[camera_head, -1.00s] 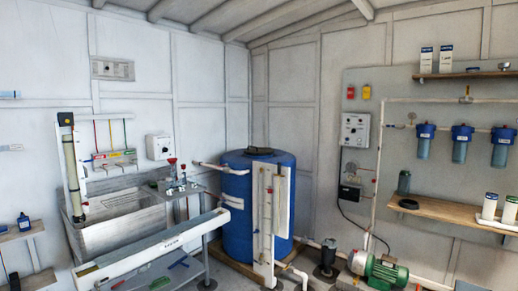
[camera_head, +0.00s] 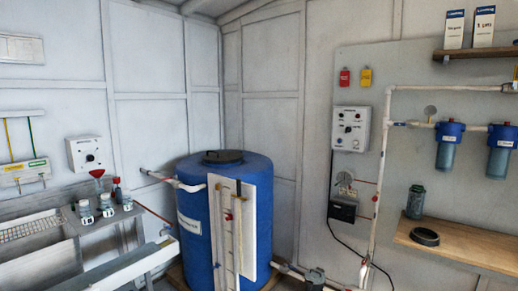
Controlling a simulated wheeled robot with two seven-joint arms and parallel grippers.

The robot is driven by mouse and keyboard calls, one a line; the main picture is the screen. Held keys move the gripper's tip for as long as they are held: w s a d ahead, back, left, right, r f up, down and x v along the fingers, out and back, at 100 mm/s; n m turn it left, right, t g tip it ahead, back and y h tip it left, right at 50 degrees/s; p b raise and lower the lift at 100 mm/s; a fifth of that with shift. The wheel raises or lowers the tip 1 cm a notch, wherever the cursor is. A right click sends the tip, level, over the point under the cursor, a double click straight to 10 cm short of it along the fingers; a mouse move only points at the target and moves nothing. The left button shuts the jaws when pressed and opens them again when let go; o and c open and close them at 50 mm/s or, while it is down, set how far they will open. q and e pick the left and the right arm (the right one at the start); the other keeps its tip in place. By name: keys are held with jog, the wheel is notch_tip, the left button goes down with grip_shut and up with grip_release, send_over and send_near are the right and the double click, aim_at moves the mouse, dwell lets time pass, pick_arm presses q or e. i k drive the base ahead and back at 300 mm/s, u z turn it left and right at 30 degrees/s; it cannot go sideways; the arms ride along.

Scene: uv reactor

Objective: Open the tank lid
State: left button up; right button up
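The tank (camera_head: 263,200) is a large blue upright cylinder standing in the room's corner in the head view. Its lid (camera_head: 222,156) is a dark round disc lying on the tank's top, and it looks shut. A white panel (camera_head: 250,225) with clear vertical tubes stands against the tank's front. Neither of my grippers shows in the head view.
A metal sink (camera_head: 35,245) and a white trough-like channel (camera_head: 125,270) lie left of the tank. Small bottles (camera_head: 86,211) stand by the sink. Pipes (camera_head: 376,190), a control box (camera_head: 351,129) and a wooden shelf (camera_head: 450,245) are on the right. A pump top (camera_head: 315,277) shows low in front.

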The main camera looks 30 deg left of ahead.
aim_at(223, 157)
jog(key=u, duration=0.35)
jog(key=i, duration=1.9)
jog(key=u, duration=0.6)
